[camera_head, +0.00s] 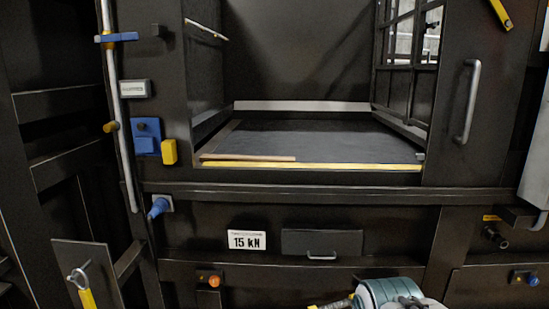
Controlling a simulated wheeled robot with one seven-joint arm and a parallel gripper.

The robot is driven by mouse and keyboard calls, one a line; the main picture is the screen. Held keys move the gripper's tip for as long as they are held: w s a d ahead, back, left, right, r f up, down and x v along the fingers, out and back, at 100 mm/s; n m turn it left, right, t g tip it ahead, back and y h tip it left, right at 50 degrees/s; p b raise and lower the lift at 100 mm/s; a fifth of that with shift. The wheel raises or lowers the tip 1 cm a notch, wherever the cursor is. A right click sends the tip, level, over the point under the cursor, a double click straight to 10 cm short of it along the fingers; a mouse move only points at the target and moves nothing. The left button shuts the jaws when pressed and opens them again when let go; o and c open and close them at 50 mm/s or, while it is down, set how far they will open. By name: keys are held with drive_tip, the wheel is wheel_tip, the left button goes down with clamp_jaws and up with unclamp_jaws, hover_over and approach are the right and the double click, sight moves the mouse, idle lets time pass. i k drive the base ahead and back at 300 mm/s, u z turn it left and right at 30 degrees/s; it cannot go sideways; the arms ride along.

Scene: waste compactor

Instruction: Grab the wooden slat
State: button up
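The wooden slat (248,157) is a thin, light brown strip. It lies flat at the front left of the open compactor chamber, just behind the yellow front edge and almost parallel to it. Part of my arm, teal and pale grey, shows at the bottom edge of the head view, right of centre, below and in front of the chamber. My gripper's fingers cannot be made out clearly there, and the frame cuts this part off. Nothing of my arm is near the slat.
The chamber's dark floor (320,139) is otherwise bare. A yellow strip (330,167) marks its front sill. Side walls flank the opening, with a barred window at right and a vertical handle (468,102) beyond. Below are a "15 kN" plate (247,241) and a small handled panel (322,243).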

sight(204, 157)
drive_tip(key=z, duration=0.2)
drive_tip(key=i, duration=1.45)
drive_tip(key=u, duration=0.75)
